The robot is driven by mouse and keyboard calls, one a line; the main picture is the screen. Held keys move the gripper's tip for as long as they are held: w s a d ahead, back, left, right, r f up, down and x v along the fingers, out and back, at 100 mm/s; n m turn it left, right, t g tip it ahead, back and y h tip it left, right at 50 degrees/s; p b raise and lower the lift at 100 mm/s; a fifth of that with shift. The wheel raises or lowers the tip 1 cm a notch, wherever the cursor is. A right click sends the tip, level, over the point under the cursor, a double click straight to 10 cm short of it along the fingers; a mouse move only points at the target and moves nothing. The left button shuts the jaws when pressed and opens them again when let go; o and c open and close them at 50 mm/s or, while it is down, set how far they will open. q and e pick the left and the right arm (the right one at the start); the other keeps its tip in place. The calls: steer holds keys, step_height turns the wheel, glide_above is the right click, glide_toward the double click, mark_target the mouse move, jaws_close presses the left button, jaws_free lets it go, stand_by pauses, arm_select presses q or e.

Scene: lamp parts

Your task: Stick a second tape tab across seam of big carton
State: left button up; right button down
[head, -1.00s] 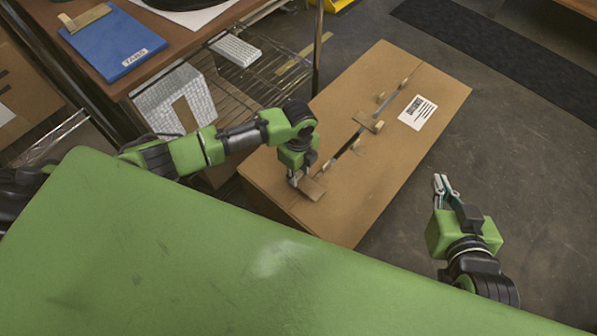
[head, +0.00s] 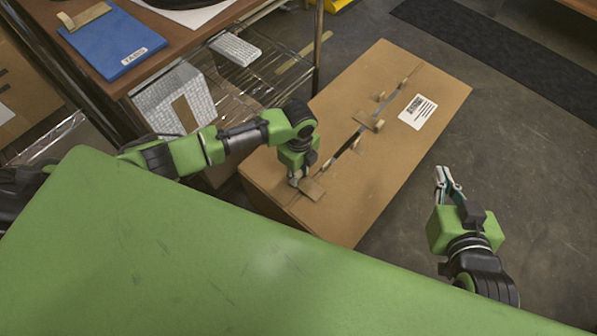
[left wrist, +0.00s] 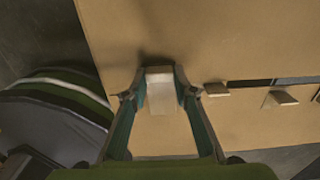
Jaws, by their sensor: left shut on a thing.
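The big carton (head: 345,215) lies on the floor, with its seam (head: 347,150) running from lower left to upper right and partly gaping dark. One tan tape tab (head: 368,121) lies across the seam's middle. My left gripper (head: 297,182) is shut on another tan tape tab (head: 313,190) at the carton's near end, close above or on the top; contact cannot be told. In the left wrist view this tab (left wrist: 161,88) sits between the fingers, with the carton (left wrist: 220,40) behind it. My right gripper (head: 446,180) is right of the carton, empty; its finger gap is unclear.
Several small tan blocks (head: 380,96) stand along the seam. A white label (head: 417,112) is on the carton top. A blue board (head: 112,50) labelled TABS, with a tan piece (head: 84,17) on it, lies on the brown table. A wire shelf (head: 262,75) borders the carton's left.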

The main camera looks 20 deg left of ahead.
arm_select(q)
steer(key=shift+f, duration=0.3)
arm_select(e)
steer(key=shift+w+a+r+t, duration=0.2)
steer(key=shift+r+t, duration=0.1)
steer(key=shift+r, duration=0.25)
stand_by(0.6)
arm_select(q)
steer(key=o, duration=0.6)
steer(key=shift+o, duration=1.1)
arm_select(e)
steer(key=shift+w+r, duration=0.1)
steer(key=shift+w, duration=0.05)
arm_select(q)
step_height(320, 180, up, 12)
